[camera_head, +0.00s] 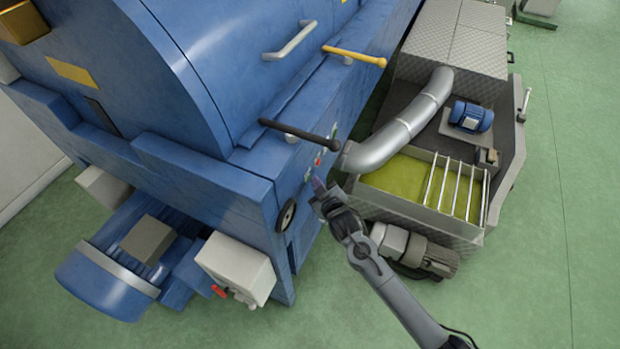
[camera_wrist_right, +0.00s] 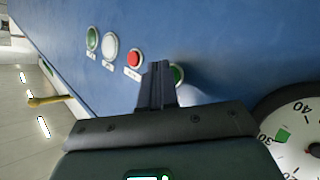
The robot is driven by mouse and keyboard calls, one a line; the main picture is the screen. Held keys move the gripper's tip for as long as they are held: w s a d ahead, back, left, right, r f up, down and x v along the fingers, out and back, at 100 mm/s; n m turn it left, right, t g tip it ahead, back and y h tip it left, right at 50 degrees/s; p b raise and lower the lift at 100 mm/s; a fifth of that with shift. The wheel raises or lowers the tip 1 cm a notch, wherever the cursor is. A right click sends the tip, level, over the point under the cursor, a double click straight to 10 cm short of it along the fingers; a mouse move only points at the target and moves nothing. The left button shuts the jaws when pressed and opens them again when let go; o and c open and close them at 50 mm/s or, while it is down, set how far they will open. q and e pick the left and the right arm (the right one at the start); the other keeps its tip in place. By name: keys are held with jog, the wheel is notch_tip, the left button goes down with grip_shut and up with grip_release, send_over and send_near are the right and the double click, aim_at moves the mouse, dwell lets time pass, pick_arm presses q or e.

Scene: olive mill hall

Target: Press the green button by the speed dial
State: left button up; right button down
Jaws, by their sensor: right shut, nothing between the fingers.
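The green button by the speed dial (camera_wrist_right: 179,75) shows in the right wrist view, on the blue panel just right of my fingertips. The fingers hide part of it. My right gripper (camera_wrist_right: 158,68) is shut and empty, with its fingers pointing at the panel beside this button. I cannot tell whether the tips touch it. The speed dial (camera_wrist_right: 296,137), white with numbers, is at the right edge. In the head view my right gripper (camera_head: 319,188) is close to the blue machine's front, and the dial (camera_head: 286,214) is below left of it. My left gripper is not in view.
Along the same row are a red button (camera_wrist_right: 134,58), a white button (camera_wrist_right: 110,46) and another green button (camera_wrist_right: 92,39). A black-handled lever (camera_head: 298,131) sticks out above the panel. A metal pipe (camera_head: 400,125) and an olive-green vat (camera_head: 400,176) stand at right.

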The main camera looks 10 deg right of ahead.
dwell(0.4)
jog(key=shift+s+d+p, duration=0.45)
jog(key=shift+d+p, duration=0.1)
jog(key=shift+p, duration=0.15)
jog(key=shift+s+d+p, duration=0.8)
jog(key=shift+d, duration=0.2)
jog(key=shift+s+d+p, duration=0.8)
jog(key=shift+d, duration=0.15)
